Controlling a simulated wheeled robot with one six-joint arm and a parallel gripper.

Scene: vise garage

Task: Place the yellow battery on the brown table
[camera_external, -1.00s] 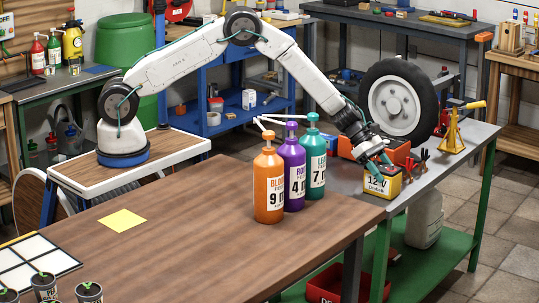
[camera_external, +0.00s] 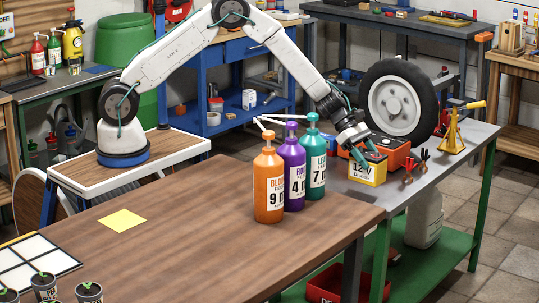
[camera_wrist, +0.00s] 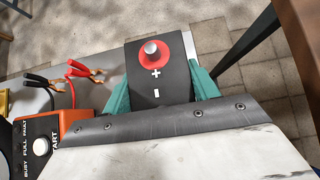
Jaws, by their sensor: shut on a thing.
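The yellow battery (camera_external: 367,174), labelled 12 V, is at the left part of the grey workbench in the external view. My gripper (camera_external: 367,158) is above it with its teal fingers shut on the battery's upper part. In the wrist view, the battery's dark top (camera_wrist: 155,85) with a red terminal and plus and minus marks sits between the fingers. Whether its underside clears the bench cannot be told for certain. The brown table (camera_external: 180,240) stands to the left and front of the grey workbench.
Orange (camera_external: 268,190), purple (camera_external: 294,178) and teal (camera_external: 315,165) pump bottles stand at the brown table's right side. On the grey workbench are an orange charger (camera_wrist: 75,128), cable clamps (camera_external: 415,168) and a wheel (camera_external: 397,100).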

